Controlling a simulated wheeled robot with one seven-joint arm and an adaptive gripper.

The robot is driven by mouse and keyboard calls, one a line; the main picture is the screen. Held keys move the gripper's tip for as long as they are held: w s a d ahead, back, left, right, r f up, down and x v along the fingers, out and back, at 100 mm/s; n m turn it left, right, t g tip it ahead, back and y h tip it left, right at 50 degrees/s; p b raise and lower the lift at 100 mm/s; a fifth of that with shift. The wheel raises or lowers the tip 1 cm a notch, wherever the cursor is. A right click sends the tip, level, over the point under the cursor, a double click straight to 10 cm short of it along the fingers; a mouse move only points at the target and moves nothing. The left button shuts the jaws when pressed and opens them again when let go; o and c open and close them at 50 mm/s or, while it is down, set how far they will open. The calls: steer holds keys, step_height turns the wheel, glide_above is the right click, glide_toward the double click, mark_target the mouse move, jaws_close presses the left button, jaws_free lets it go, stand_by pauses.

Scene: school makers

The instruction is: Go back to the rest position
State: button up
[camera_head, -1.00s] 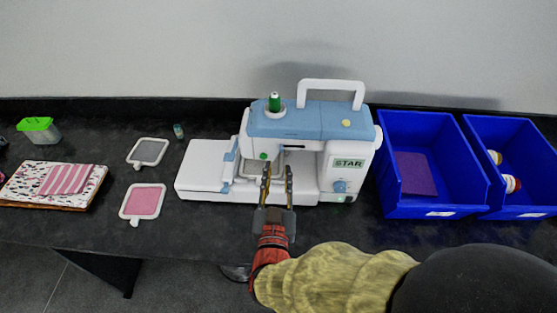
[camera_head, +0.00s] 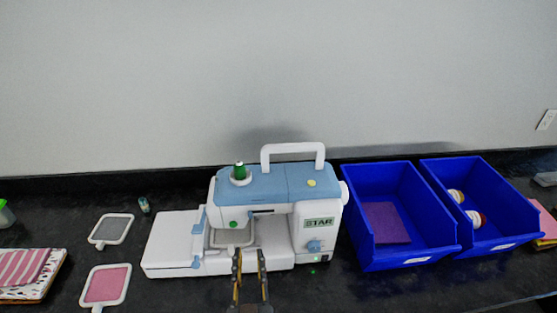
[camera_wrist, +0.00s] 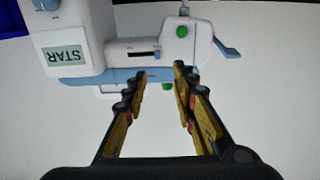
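My gripper (camera_head: 250,278) is in front of the sewing machine at the bottom of the head view, its two fingers apart with nothing between them. In the wrist view my gripper (camera_wrist: 160,80) is open and empty, with the machine beyond it. The white and blue sewing machine (camera_head: 270,186) stands upright on the dark table with a green thread spool (camera_head: 239,171) on top. A hoop (camera_head: 226,237) sits under the machine's needle area, partly hidden. The machine also shows upside down in the wrist view (camera_wrist: 84,35).
Two blue bins, one with purple cloth (camera_head: 386,222) and one (camera_head: 440,207) with thread spools (camera_head: 475,217), stand right. A grey hoop (camera_head: 111,229), a pink hoop (camera_head: 105,285), a small spool (camera_head: 144,205) and folded fabrics (camera_head: 25,270) lie left. The wall (camera_head: 280,70) is behind.

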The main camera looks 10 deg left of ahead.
steer(key=s+a+f+n+g+y, duration=0.1)
steer(key=s+a+f+g, duration=0.15)
steer(key=f, duration=0.25)
steer(key=s+a+f+n+g+y, duration=0.1)
steer(key=s+a+f+g, duration=0.1)
steer(key=a+f+g, duration=0.3)
steer(key=s+f+n+g, duration=0.2)
steer(key=s+f+g, duration=0.25)
steer(key=s, duration=0.45)
steer(key=w+d+r+m+h, duration=0.1)
steer(key=d+r+m+h, duration=0.1)
steer(key=d+r, duration=0.5)
steer(key=w+d+r+m+h, duration=0.2)
steer(key=d+r, duration=0.5)
steer(key=d, duration=1.2)
steer(key=w+d+r+m+h, duration=0.1)
steer(key=d+r+m+h, duration=0.1)
steer(key=d+r, duration=0.5)
steer(key=d, duration=0.6)
steer(key=shift+w+d+m, duration=0.2)
steer(key=shift+w+m, duration=0.15)
steer(key=shift+m, duration=0.05)
steer(key=shift+a, duration=0.15)
